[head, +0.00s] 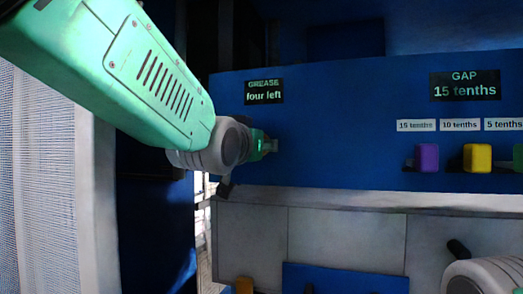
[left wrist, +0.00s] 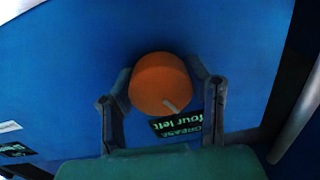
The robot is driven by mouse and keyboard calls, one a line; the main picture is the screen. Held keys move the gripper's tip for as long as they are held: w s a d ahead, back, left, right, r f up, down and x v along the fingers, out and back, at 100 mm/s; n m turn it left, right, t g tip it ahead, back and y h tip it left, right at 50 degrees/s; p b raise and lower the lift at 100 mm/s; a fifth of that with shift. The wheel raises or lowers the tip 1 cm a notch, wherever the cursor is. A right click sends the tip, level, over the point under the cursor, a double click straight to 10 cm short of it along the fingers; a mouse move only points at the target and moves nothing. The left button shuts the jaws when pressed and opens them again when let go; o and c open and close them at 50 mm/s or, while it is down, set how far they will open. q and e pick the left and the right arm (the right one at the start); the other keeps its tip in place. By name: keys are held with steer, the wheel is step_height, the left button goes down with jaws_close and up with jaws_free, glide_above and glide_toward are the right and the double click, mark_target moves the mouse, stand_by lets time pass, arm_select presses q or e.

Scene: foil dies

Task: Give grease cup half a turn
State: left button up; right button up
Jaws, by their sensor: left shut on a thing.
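The grease cup (left wrist: 158,78) is a round orange knob on the blue panel, seen in the left wrist view. A short pale mark on its face points to the lower right there. My left gripper (left wrist: 166,88) has a finger on each side of the cup and is shut on it. In the head view my left gripper (head: 268,146) is at the panel below the grease sign (head: 263,92), which reads "GREASE four left". The cup itself cannot be made out there.
Right of the cup, the blue panel (head: 340,130) carries a purple block (head: 427,158), a yellow block (head: 477,158) and a green block (head: 518,158) under tenths labels. A gap sign (head: 465,85) reads "15 tenths". A pale ledge (head: 370,200) runs below. The panel between is clear.

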arm_select(q)
steer(key=shift+d+f+m, duration=0.1)
steer(key=shift+f+m, duration=0.4)
steer(key=shift+m, duration=0.1)
steer(key=o, duration=1.2)
steer(key=shift+s, duration=0.1)
steer(key=shift+s+r, duration=0.1)
steer(key=shift+r, duration=0.2)
steer(key=v, duration=1.1)
steer(key=shift+s, duration=0.4)
